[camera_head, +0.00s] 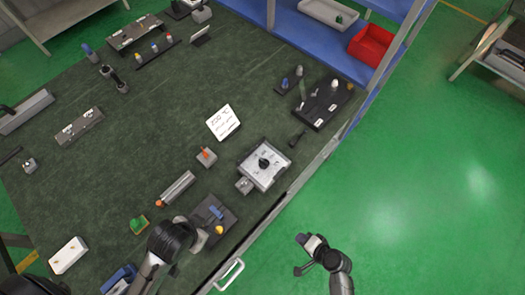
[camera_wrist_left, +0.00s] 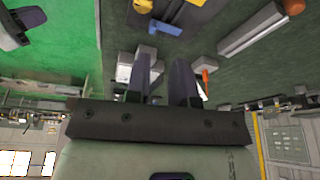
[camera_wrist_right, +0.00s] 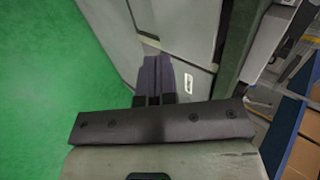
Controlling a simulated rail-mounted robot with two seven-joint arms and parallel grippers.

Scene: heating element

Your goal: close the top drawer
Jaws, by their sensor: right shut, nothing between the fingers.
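The top drawer's pale front (camera_head: 245,243) runs along the right edge of the workbench. A dark narrow strip behind it suggests it stands slightly out; how far is hard to tell. A pale bar handle (camera_head: 228,274) sticks out near its lower end. My right gripper (camera_head: 302,239) is beside the bench over the green floor, apart from the handle. In the right wrist view its fingers (camera_wrist_right: 155,65) are together and empty, facing grey cabinet fronts (camera_wrist_right: 180,25). My left gripper (camera_wrist_left: 162,75) is open and points over the bench top; its fingers are hidden in the head view.
The dark green bench top (camera_head: 120,160) carries several fixtures, including a silver box with a black knob (camera_head: 263,164) and a white sheet (camera_head: 223,122). A blue shelf (camera_head: 310,40) with a red bin (camera_head: 370,45) stands behind. The floor (camera_head: 430,200) at right is clear.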

